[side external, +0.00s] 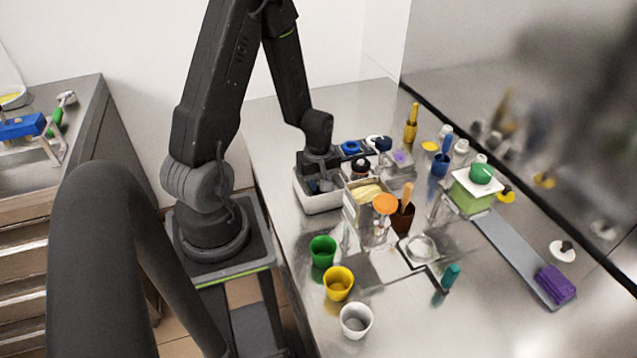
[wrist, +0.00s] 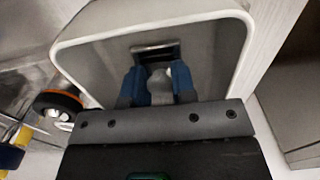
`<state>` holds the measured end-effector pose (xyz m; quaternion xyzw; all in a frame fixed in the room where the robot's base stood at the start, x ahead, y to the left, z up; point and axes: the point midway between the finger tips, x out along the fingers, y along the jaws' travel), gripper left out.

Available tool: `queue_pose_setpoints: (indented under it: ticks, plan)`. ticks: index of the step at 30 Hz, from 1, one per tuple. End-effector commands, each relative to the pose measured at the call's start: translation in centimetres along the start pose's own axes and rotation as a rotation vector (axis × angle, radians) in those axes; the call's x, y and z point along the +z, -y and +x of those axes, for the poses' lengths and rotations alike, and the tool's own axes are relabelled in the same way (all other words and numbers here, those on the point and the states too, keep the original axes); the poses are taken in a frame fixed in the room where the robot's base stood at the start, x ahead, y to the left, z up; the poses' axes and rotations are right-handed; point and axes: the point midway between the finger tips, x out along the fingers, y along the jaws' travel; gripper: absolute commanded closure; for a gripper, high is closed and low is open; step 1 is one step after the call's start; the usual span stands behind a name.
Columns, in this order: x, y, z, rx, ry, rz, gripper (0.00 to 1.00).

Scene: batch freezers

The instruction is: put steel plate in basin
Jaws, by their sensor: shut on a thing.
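The white basin (side external: 322,204) stands on the steel counter beside my arm's base. In the wrist view, its pale rim (wrist: 150,25) and grey inside surround my fingers. My gripper (side external: 319,184) is down at the basin, within its rim in the picture. In the wrist view my gripper (wrist: 160,82) has two blue fingers close together, shut on the steel plate (wrist: 155,51), which shows as a small shiny edge beyond the fingertips. The rest of the plate is hidden by the fingers. I cannot tell whether the plate touches the basin floor.
A clear container of yellow pieces (side external: 367,193) and a brown cup (side external: 403,216) stand close to the basin's right. Green (side external: 322,252), yellow (side external: 338,284) and white (side external: 356,320) cups stand in front. A grey strip (side external: 520,258) lies at the right.

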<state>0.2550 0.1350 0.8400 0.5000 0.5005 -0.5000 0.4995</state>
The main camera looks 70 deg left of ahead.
Motion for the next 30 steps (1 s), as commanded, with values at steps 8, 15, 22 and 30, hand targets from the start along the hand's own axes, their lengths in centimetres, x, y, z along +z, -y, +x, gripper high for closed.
queue_pose_setpoints:
  ticks: [8, 15, 22, 30]
  plan:
    - [0.0, 0.0, 0.3, -0.001, 0.001, 0.0, 0.65]
    - [0.0, 0.0, 0.3, -0.001, 0.0, 0.0, 0.5]
    - [0.0, 0.0, 0.0, 0.001, -0.001, 0.0, 0.5]
    - [-0.1, -0.1, -3.6, 0.006, -0.004, 0.0, 0.5]
